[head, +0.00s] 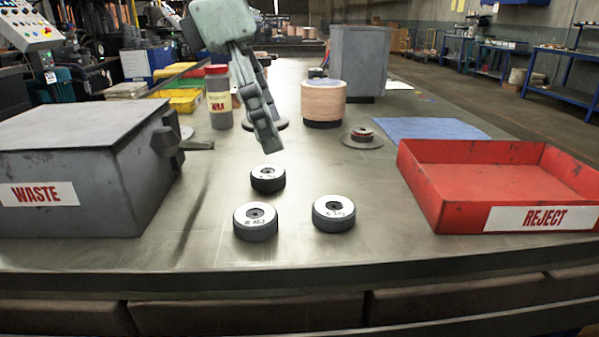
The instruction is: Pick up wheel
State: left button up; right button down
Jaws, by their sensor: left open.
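Three short dark grey wheels with white, lettered tops and a centre hole lie flat on the metal table. One wheel (268,184) is at the back, one wheel (256,229) at the front left and one wheel (334,221) at the front right. They stand apart from each other. My left gripper (268,142) reaches down from the top, its pale green fingers just above and behind the back wheel in the picture. It is open and holds nothing; its fingers are seen nearly edge-on. My right gripper is not in view.
A grey WASTE box (120,180) with a side handle stands left. A red REJECT tray (440,205) stands right. Behind are a labelled jar (219,105), a tan-and-black cylinder (323,100), a small disc stack (362,137) and a blue sheet (430,128). The table front is clear.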

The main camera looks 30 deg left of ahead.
aim_at(257, 213)
pick_arm(q)
jog(key=s+f+y, duration=0.1)
jog(key=s+m+g+y, duration=0.1)
jog(key=s, duration=0.1)
jog(key=s+f+g+y, duration=0.1)
jog(key=shift+s+a+f, duration=0.15)
jog(key=shift+s+f, duration=0.15)
jog(key=shift+f, duration=0.05)
jog(key=f, duration=0.4)
jog(key=d+f, duration=0.1)
jog(key=f, duration=0.1)
jog(key=shift+s+f, duration=0.15)
jog(key=shift+s, duration=0.05)
jog(key=shift+f, duration=0.35)
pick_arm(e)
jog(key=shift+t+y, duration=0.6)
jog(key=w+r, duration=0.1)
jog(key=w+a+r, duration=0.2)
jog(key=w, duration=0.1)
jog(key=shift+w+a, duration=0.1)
pick_arm(q)
jog(key=c, duration=1.3)
jog(key=shift+r, duration=0.1)
